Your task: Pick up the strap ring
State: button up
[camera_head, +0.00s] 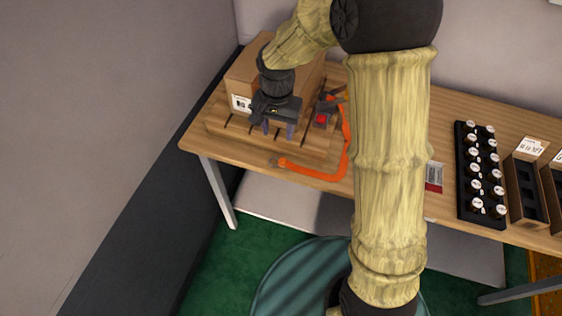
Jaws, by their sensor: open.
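An orange strap (318,173) lies on the wooden table, bent in an L along the front right of a low wooden board (235,138). Its left end has a small rounded tip (282,162); I cannot tell whether this is the strap ring. The strap's back end runs up beside a dark piece with a red spot (321,119). My gripper (278,132) points down over the board, in front of a cardboard box. Its two fingers are apart, with no object visible between them. It is behind and left of the strap, apart from it. The arm hides part of the table.
The cardboard box (248,80) stands close behind my gripper. A black rack (463,190) of white-capped vials and a brown divided tray (513,178) are at the right. A red and white card (434,177) lies beside my arm. The table's front edge is near the strap.

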send_over(282, 161)
notch_tip(282, 161, down, 8)
jog(key=shift+a+f+p, duration=0.1)
jog(key=shift+f+p, duration=0.15)
jog(key=shift+p, duration=0.15)
jog(key=shift+f, duration=0.1)
jog(key=shift+f+p, duration=0.75)
jog(key=shift+f, duration=1.75)
grip_shut()
jog(key=shift+r, duration=0.15)
